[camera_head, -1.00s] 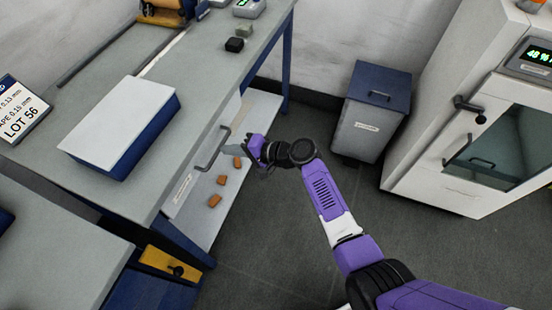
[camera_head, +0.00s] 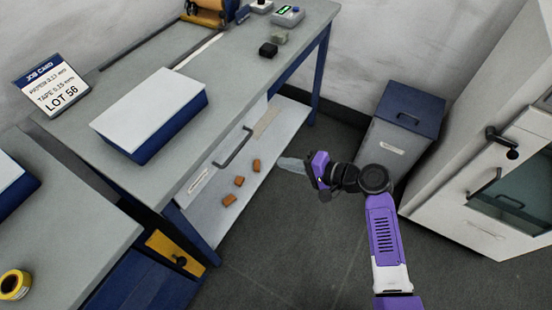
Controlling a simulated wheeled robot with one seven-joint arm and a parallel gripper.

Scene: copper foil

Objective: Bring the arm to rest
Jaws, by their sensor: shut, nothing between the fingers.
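My gripper (camera_head: 294,166) is over the floor, just right of the open drawer under the workbench. Its grey fingers point left and look shut, with nothing seen between them. My purple and white arm (camera_head: 384,232) comes up from the bottom right and bends left at a dark joint. The gripper looks apart from the drawer and from the bin behind it.
A drawer or low shelf (camera_head: 228,172) with several orange-brown blocks lies left of my gripper. The workbench (camera_head: 160,180) carries a blue box with a white lid (camera_head: 150,110). A grey bin (camera_head: 394,142) and a white cabinet (camera_head: 470,220) stand right. Floor (camera_head: 275,255) is clear.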

